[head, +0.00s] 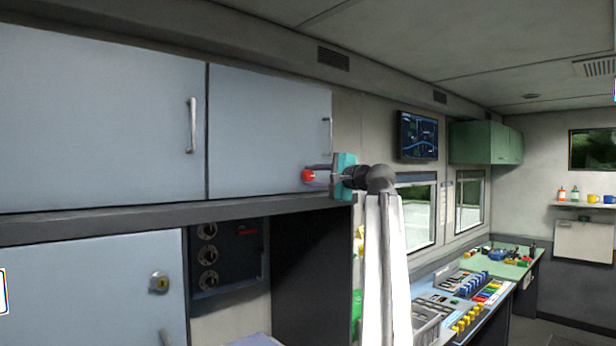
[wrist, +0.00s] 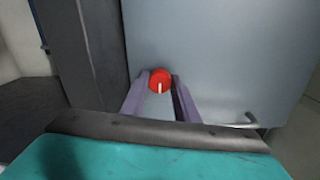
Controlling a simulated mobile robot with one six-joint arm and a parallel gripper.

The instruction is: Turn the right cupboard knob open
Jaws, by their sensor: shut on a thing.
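The right cupboard knob is a red round knob (head: 308,175) with a white mark on its face. It sits at the lower right part of the pale blue right cupboard door (head: 262,130). In the wrist view the knob (wrist: 160,80) lies between the tips of the two purple fingers, with its white mark pointing down in the picture. My gripper (head: 316,176) is shut on the knob, its fingers on either side of it. The door (wrist: 225,50) looks flat and closed in the head view. The teal gripper body hides part of the door's right edge.
A metal handle (head: 327,135) is on the right door, also visible in the wrist view (wrist: 240,124). The left door (head: 95,110) has its own handle (head: 191,126). A dark ledge (head: 130,216) runs below the doors. A screen (head: 417,136) hangs on the wall to the right.

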